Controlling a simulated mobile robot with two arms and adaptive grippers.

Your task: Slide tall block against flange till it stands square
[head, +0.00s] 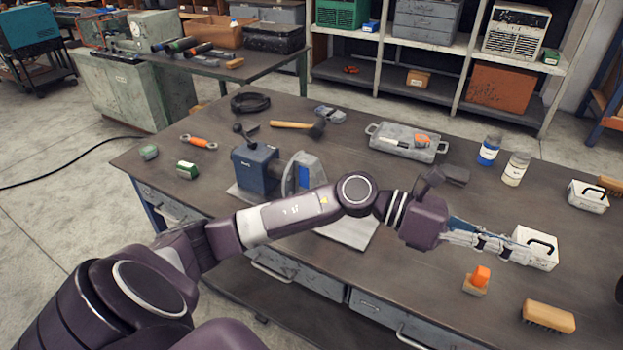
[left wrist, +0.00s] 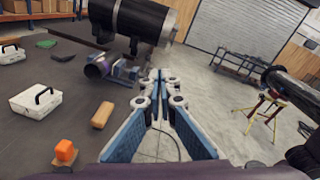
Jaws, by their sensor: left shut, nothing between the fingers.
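The round grey flange (head: 303,168) stands beside a dark blue vise-like body (head: 255,168) at the left middle of the bench. A blue upright face (head: 304,178) shows against the flange; it may be the tall block, but my left arm hides its lower part, so I cannot tell whether it stands square or touches. My left gripper (head: 512,249) is far to the right of the flange, over the bench by a white handled box. In the left wrist view the fingers (left wrist: 159,78) are together at the tips with nothing between them. My right gripper is not identifiable.
The white box (head: 540,246), an orange block (head: 481,276) on a tan base and a brush (head: 548,317) lie near my left gripper. A hammer (head: 300,127), a metal tray (head: 405,145) and two bottles are further back. A grey plate (head: 348,231) lies under my left arm.

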